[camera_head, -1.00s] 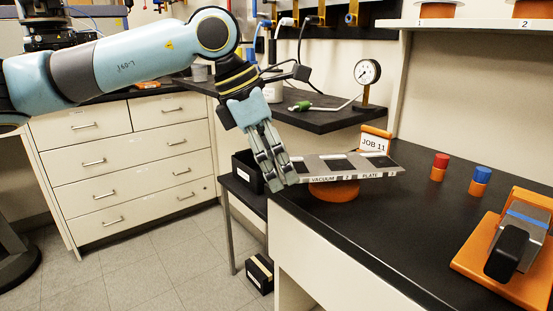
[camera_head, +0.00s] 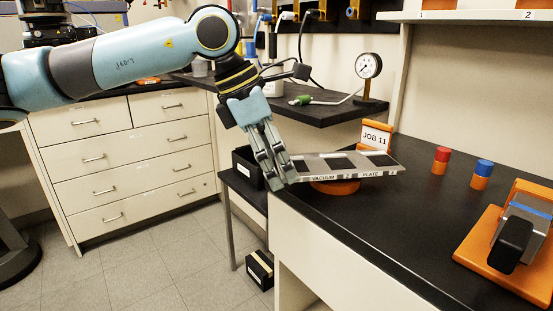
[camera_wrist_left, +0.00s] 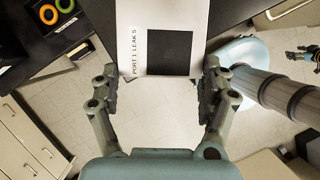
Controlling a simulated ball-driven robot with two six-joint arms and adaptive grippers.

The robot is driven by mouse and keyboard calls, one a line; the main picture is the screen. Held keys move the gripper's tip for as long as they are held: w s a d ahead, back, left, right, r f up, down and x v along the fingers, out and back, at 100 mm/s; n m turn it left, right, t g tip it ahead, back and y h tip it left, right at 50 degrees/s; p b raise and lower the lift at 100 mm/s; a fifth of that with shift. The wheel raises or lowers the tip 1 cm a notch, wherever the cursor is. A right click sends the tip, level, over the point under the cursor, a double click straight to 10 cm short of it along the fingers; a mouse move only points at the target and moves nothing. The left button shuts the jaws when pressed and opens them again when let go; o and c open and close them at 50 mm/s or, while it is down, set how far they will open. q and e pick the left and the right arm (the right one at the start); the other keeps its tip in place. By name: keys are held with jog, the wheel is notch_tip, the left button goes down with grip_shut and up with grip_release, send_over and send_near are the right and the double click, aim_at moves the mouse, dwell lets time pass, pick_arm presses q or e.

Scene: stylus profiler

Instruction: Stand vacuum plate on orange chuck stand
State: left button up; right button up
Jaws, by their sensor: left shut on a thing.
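The vacuum plate (camera_head: 318,166) is a flat grey plate with black square pads and a lettered front edge. My left gripper (camera_head: 281,180) is shut on its left end, at the counter's left edge. The orange chuck stand (camera_head: 335,187) is a low round piece under the plate's middle, mostly hidden by it. I cannot tell whether the plate touches it. In the left wrist view, the plate (camera_wrist_left: 137,65) reaches between the fingers (camera_wrist_left: 158,88), with a "PORT 1 LEAKS" label.
A "JOB 11" sign (camera_head: 376,138) stands behind the plate. Red-topped (camera_head: 441,160) and blue-topped (camera_head: 482,174) orange pieces stand to the right, with an orange fixture (camera_head: 512,245) nearer. A gauge (camera_head: 368,67) stands behind. The black counter (camera_head: 395,225) is bare in front.

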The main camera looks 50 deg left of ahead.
pick_arm(q)
jog(key=shift+f, duration=0.1)
jog(key=shift+f+b, duration=0.75)
jog(key=shift+f, duration=0.1)
jog(key=o, duration=1.6)
jog(key=shift+o, duration=0.2)
